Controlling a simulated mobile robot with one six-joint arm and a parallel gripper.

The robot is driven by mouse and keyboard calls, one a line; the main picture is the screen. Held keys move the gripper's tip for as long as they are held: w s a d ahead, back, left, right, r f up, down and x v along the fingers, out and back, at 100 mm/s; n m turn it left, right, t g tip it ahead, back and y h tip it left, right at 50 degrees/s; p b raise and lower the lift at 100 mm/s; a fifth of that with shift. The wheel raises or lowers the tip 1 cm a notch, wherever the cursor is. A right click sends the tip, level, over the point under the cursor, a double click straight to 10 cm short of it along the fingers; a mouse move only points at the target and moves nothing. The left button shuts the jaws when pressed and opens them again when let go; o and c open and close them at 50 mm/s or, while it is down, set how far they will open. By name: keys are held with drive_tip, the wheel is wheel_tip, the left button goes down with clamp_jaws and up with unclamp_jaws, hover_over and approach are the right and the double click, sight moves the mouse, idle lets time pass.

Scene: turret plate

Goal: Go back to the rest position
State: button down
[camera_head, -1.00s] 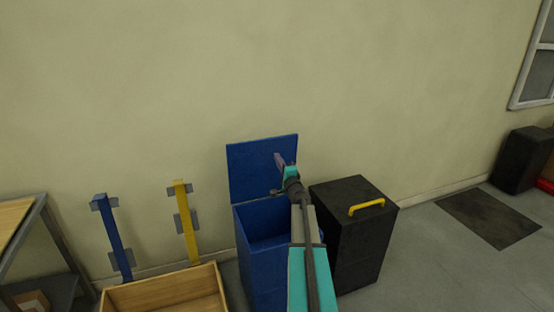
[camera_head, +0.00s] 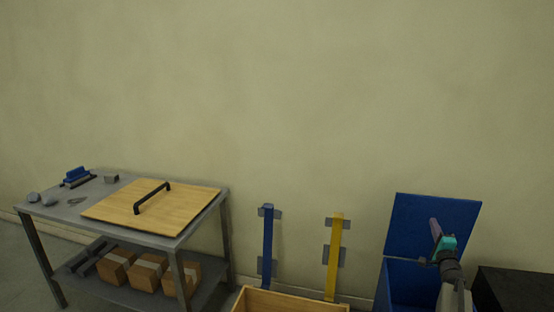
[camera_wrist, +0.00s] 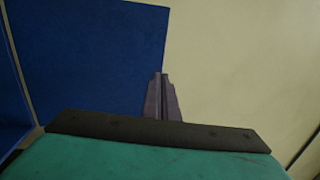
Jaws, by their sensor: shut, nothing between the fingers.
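My gripper (camera_head: 434,228) is at the right of the head view, in front of the raised lid (camera_head: 432,222) of a blue bin (camera_head: 402,285). The bin stands open. In the wrist view my gripper (camera_wrist: 161,80) points up with its fingers together and nothing between them. The blue lid (camera_wrist: 90,60) fills the left of that view behind the fingers. Whether the fingers touch the lid cannot be told.
A black box (camera_head: 515,288) stands right of the bin. A wooden crate (camera_head: 290,300) is left of it, below blue (camera_head: 267,245) and yellow (camera_head: 335,255) wall posts. A grey table (camera_head: 60,210) at left holds a wooden board (camera_head: 180,210) with a black handle.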

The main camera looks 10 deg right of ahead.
drive_tip(key=w+a+f+n+g+y, duration=0.1)
drive_tip(key=w+a+f+y, duration=0.15)
drive_tip(key=a+f, duration=0.75)
drive_tip(key=w+a+f+y, duration=0.2)
drive_tip(key=w+a+f, duration=0.3)
drive_tip(key=a, duration=0.9)
drive_tip(key=s+a+f+n+g, duration=0.1)
drive_tip(key=s+a+f+g, duration=0.1)
drive_tip(key=s+a+f, duration=0.35)
drive_tip(key=s+a+f+n+g, duration=0.1)
drive_tip(key=s+a+f+g, duration=0.1)
drive_tip(key=a+f, duration=0.6)
drive_tip(key=s+a+f+n+g, duration=0.1)
drive_tip(key=s+a+f+g, duration=0.15)
drive_tip(key=a+f, duration=0.4)
drive_tip(key=s+a+f+n+g, duration=0.35)
drive_tip(key=s+f, duration=0.45)
drive_tip(key=s, duration=0.5)
drive_tip(key=s+a+f+n+g, duration=0.4)
drive_tip(key=s+f, duration=0.4)
drive_tip(key=s, duration=0.5)
drive_tip(key=s+a+r+n+g+y, duration=0.1)
drive_tip(key=s+n+g, duration=0.3)
drive_tip(key=s, duration=0.7)
drive_tip(key=s+a+r+n+g+y, duration=0.1)
drive_tip(key=s+n+g, duration=0.4)
drive_tip(key=s, duration=0.6)
drive_tip(key=shift+s+a+r+n+g, duration=0.15)
drive_tip(key=shift+a+r+n+g, duration=0.25)
drive_tip(key=shift+a+n, duration=0.6)
